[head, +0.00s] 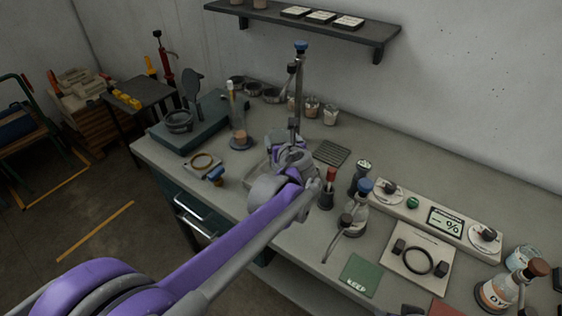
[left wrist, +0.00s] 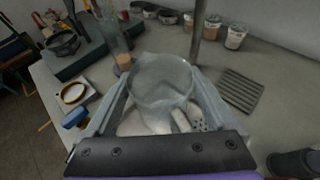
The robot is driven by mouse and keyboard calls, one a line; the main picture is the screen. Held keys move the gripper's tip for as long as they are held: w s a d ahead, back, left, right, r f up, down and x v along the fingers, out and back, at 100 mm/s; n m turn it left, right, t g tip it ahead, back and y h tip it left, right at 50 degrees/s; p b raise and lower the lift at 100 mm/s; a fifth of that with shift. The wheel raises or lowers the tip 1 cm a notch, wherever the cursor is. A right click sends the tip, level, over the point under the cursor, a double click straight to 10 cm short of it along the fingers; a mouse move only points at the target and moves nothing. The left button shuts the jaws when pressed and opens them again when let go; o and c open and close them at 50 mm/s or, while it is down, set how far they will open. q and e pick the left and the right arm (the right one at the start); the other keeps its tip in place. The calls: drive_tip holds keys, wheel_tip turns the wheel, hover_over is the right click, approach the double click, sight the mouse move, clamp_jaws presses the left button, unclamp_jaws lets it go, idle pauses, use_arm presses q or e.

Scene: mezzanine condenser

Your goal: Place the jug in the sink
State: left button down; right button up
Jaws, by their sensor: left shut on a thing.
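My left gripper (head: 291,153) is at the back middle of the counter, its arm reaching in from the lower left. In the left wrist view a clear, glassy jug (left wrist: 163,80) sits between the two grey fingers, and the gripper is shut on it. In the head view the gripper and arm mostly hide the jug. The pale sink (head: 256,167) lies under the gripper, partly covered by the arm. In the left wrist view a whitish basin with small dark holes shows below the jug; I cannot tell whether the jug touches it. My right gripper is not in view.
A tall metal post with a blue top (head: 300,48) rises behind the gripper. A glass cylinder (head: 239,125) stands to the left, a ribbed grey mat (head: 331,152) to the right. A bottle with a red top (head: 328,188) stands close to the arm. A shelf (head: 310,22) hangs above.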

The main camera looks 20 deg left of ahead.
use_arm(q)
drive_tip(key=shift+f, duration=3.05)
